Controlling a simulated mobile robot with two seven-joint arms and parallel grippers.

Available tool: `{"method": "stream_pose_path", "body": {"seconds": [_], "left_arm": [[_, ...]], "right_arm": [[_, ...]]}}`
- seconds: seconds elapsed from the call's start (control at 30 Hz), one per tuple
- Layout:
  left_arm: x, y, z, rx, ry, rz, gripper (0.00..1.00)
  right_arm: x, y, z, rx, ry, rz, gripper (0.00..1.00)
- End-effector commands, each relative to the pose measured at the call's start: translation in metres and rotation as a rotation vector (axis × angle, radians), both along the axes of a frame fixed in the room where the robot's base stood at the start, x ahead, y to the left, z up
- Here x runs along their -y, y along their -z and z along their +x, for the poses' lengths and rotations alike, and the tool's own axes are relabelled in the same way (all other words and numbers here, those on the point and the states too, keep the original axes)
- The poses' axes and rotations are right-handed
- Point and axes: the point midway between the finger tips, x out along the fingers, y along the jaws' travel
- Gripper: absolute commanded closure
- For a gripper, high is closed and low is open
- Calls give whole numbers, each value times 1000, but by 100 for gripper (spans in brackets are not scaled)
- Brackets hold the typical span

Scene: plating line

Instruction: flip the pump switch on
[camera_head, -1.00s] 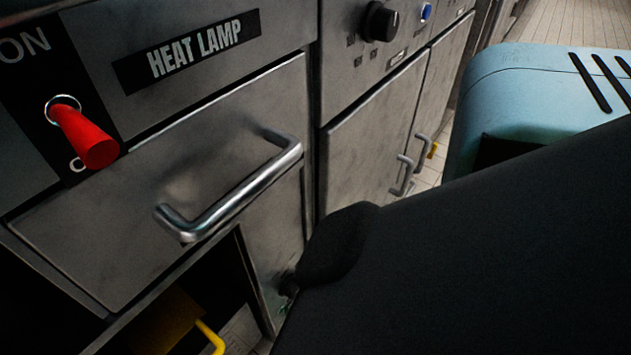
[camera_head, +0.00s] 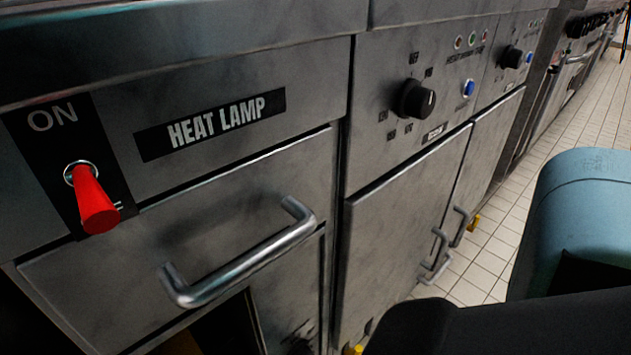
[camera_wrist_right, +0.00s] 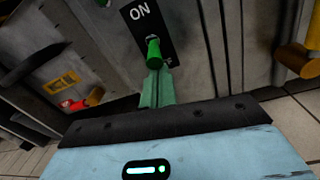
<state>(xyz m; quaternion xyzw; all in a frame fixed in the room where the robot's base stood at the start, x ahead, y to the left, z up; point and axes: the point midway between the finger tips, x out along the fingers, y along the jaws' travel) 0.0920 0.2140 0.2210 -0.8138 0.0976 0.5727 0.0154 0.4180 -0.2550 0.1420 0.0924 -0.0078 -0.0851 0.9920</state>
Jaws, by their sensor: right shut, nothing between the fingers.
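In the right wrist view a green lever switch (camera_wrist_right: 153,52) sits on a black plate marked ON at its upper end. The green lever points down toward my right gripper (camera_wrist_right: 155,72). The gripper's fingers are shut and empty, just below the lever in the picture; I cannot tell whether they touch it. No pump label is legible. The head view shows a red lever switch (camera_head: 94,200) on a black ON plate beside a HEAT LAMP label (camera_head: 212,125); its lever points down, away from ON. My left gripper is not in view.
In the head view a bar handle (camera_head: 240,262) sticks out below the HEAT LAMP label. A black knob (camera_head: 416,99) and a blue button (camera_head: 468,88) are on the panel to the right. A tiled floor (camera_head: 490,255) shows beyond. An orange-brown cylinder (camera_wrist_right: 296,62) is at right in the wrist view.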

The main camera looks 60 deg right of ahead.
Motion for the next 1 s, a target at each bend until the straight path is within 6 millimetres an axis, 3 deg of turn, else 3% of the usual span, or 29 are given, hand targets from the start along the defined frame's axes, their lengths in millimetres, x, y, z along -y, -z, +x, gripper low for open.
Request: {"method": "stream_pose_path", "body": {"seconds": [1.0], "left_arm": [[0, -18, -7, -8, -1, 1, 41]], "right_arm": [[0, -6, -2, -168, 1, 41, 100]]}}
